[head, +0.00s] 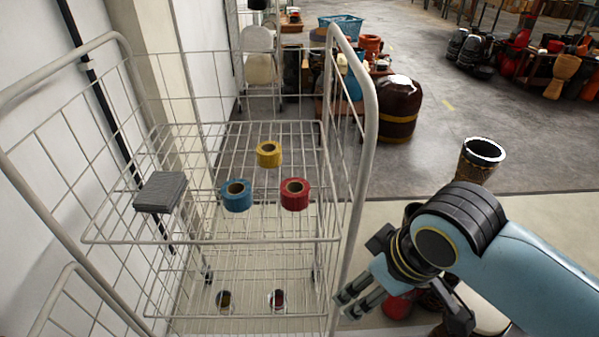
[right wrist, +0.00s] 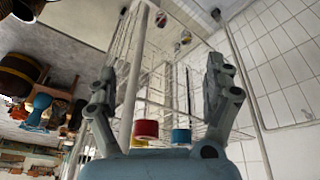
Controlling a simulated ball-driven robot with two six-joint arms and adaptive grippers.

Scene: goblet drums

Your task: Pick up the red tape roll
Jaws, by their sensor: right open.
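The red tape roll (head: 294,194) lies flat on the upper wire shelf of the white wire trolley (head: 352,180), at the right of a small group of rolls. A blue roll (head: 236,196) lies to its left and a yellow roll (head: 268,154) lies behind them. My right gripper (head: 348,303) is open and empty, outside the trolley's right front post, lower right of the red roll. In the right wrist view, the red roll (right wrist: 146,129) and the blue roll (right wrist: 181,136) show between the open fingers (right wrist: 165,85), at a distance. My left gripper is not in view.
A grey block (head: 161,191) sits at the shelf's left side. Two small cans (head: 277,299) stand on the lower shelf. The trolley's frame and wires surround the shelf; a white wall is at left. A goblet drum (head: 479,160) stands on the floor at right.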

